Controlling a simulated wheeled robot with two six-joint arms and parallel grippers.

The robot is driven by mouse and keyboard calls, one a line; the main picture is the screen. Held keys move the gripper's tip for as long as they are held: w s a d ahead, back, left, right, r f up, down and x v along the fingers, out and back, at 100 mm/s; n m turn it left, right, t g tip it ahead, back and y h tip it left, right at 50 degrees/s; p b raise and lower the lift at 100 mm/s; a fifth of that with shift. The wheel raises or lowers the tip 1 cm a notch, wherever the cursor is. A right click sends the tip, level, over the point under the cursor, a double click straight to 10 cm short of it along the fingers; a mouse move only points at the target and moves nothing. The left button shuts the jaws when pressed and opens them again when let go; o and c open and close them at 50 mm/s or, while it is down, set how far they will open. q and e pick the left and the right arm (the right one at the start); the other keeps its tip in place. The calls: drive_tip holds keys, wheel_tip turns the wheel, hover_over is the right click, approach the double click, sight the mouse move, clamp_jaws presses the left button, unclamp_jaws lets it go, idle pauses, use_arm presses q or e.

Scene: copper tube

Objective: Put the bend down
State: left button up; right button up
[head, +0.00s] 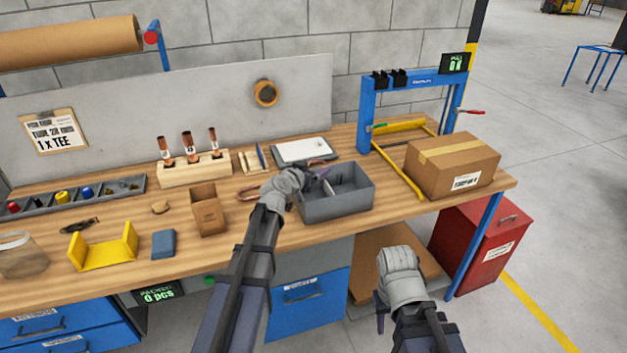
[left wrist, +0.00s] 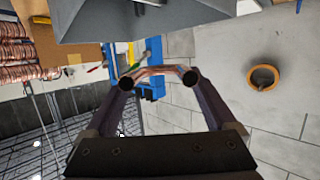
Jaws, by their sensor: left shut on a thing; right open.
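The copper bend (left wrist: 158,70) is held between the fingertips of my left gripper (left wrist: 158,88) in the left wrist view; its dark open ends show at the two fingers. In the head view my left gripper (head: 322,176) is over the left part of the grey divided bin (head: 347,207), and the bend is small and mostly hidden there. I cannot tell whether the bend touches the bin. My right gripper (head: 381,312) is open and empty, low in front of the bench.
A copper-coloured piece (head: 247,193) lies left of my left gripper. A wooden block (head: 195,170) holds several copper fittings. A cardboard box (head: 452,165) and a blue frame (head: 368,115) stand right of the bin. A small open carton (head: 208,212) stands left.

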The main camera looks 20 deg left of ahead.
use_arm(q)
drive_tip(key=shift+f+b, duration=1.15)
drive_tip(key=shift+f, duration=0.4)
drive_tip(key=shift+f+b, duration=0.6)
drive_tip(key=shift+b, duration=0.05)
drive_tip(key=o, duration=1.1)
drive_tip(key=shift+r, duration=0.1)
